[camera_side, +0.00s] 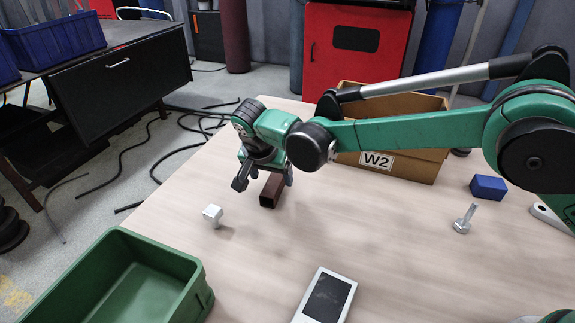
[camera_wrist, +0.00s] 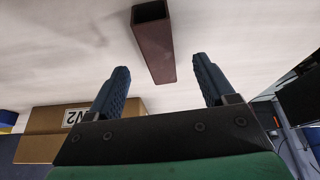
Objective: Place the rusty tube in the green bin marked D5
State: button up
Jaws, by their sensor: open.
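The rusty tube (camera_side: 272,190) is a short square brown-red tube lying on the table. It also shows in the wrist view (camera_wrist: 157,48), with its hollow end toward the top of the picture. My gripper (camera_side: 264,180) is over the tube in the side view, fingers pointing down. In the wrist view my gripper (camera_wrist: 160,68) has its two blue fingers wide apart, with the tube's near end in the gap, touching neither finger. A green bin (camera_side: 201,290) stands at the lower left of the side view, its visible inside empty. No D5 mark shows on it.
A cardboard-coloured box marked W2 (camera_side: 418,167) stands behind my arm. A grey device with a dark screen (camera_side: 326,298), a bolt (camera_side: 464,220) and a blue block (camera_side: 488,188) also lie on the table. The table's middle is clear.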

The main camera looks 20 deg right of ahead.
aim_at(274, 182)
jog(key=shift+x, duration=1.85)
grip_shut()
jog(key=shift+r, duration=0.1)
notch_tip(274, 182, up, 19)
jog(key=s+a+f+n+y, duration=0.3)
jog(key=s+a+f+n, duration=0.2)
jog(key=s+a+n, duration=0.6)
jog(key=s+a+f+n+y, duration=0.35)
jog(key=s+a+n, duration=0.2)
jog(key=a, duration=0.85)
jog(key=shift+n, duration=0.25)
jog(key=f, duration=0.3)
jog(key=s+f, duration=0.1)
jog(key=f, duration=0.2)
jog(key=a+f, duration=0.1)
jog(key=f, duration=0.1)
jog(key=shift+s+f, duration=0.2)
jog(key=shift+f, duration=0.2)
